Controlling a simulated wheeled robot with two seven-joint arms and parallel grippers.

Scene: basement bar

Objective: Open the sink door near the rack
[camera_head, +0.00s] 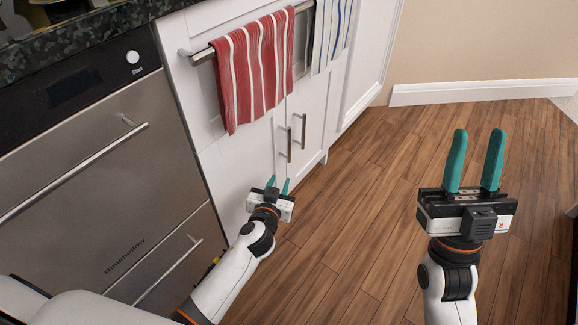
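The white sink cabinet has two doors with upright metal handles. The left door (237,165) has its handle (289,144) near its right edge, and the right door (312,122) has its handle (304,130) near its left edge. Both doors look closed. A towel rack bar (203,57) runs above them. My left gripper (279,184) is in front of the left door, below the handles, its teal fingers slightly apart and nothing seen between them. My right gripper (475,160) is open and empty over the floor at the right, fingers pointing up in the picture.
A steel dishwasher (100,170) with bar handles stands at the left under a dark countertop (75,38). The wooden floor (370,190) before the doors is clear.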

